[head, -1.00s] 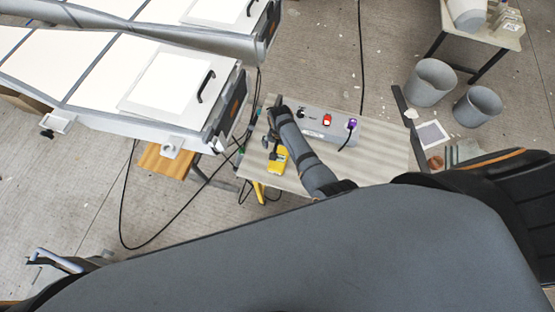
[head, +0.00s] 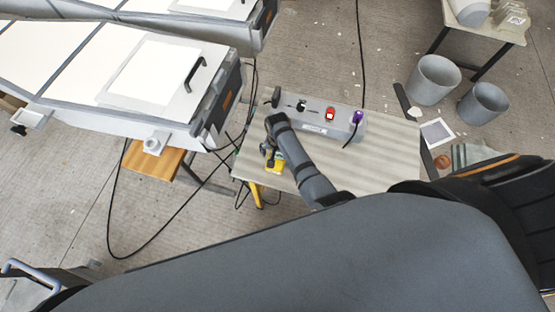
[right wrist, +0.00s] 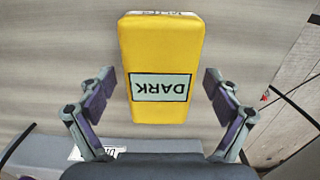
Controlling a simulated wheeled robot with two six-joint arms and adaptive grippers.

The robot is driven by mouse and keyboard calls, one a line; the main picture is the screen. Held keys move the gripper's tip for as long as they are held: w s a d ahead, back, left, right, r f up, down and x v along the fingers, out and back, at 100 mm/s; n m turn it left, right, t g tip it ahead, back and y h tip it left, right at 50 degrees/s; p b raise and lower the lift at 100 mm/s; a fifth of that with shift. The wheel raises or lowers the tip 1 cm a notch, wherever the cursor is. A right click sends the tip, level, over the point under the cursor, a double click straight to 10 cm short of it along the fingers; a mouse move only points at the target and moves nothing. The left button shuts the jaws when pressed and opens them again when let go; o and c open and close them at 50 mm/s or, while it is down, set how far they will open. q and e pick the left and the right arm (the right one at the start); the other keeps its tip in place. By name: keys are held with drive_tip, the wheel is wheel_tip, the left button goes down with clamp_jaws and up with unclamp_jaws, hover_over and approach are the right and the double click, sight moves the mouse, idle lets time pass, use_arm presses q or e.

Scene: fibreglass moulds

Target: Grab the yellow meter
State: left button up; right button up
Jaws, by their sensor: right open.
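The yellow meter (right wrist: 160,55) lies on the light wooden table, with a grey-green display reading DARK, upside down in the right wrist view. In the head view the meter (head: 275,167) is small and partly hidden by my right gripper (head: 271,153). In the right wrist view my right gripper (right wrist: 158,95) is open, with one finger on each side of the meter's display end. Gaps show between both fingers and the meter. I do not see my left gripper.
White mould tables (head: 120,90) stand to the left. Grey buckets (head: 433,80) stand on the floor at the right. Black cables hang beside the table.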

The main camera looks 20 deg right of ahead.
drive_tip(key=shift+r, duration=0.1)
drive_tip(key=shift+c, duration=0.3)
drive_tip(key=c, duration=1.3)
